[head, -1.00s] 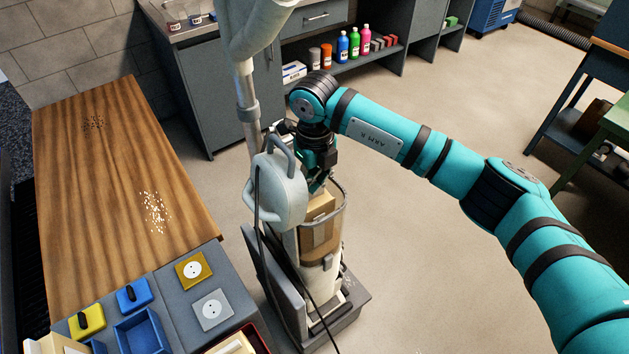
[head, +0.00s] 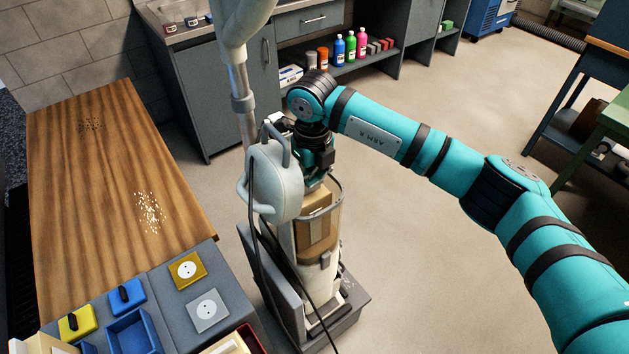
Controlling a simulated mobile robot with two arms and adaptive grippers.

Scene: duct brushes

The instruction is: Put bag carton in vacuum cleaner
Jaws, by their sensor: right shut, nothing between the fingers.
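The vacuum cleaner (head: 276,184) stands upright on the floor beside the wooden table, with a grey head, a hose and a clear bin at the front. The tan bag carton (head: 318,228) is upright inside the clear bin, seen through its wall. The carton's top shows near the bin's rim. My right gripper (head: 316,182) points down over the bin's opening, just above the carton. Its fingers are shut with nothing held, and partly hidden behind the vacuum's head. I cannot tell whether the fingertips touch the carton. My left gripper is out of view.
The wooden table (head: 110,190) holds dark and white specks. A grey panel (head: 215,267) with sockets and a blue tray (head: 135,332) is at the lower left. Cabinets (head: 222,90) and shelved bottles (head: 350,46) stand behind. The floor to the right is open.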

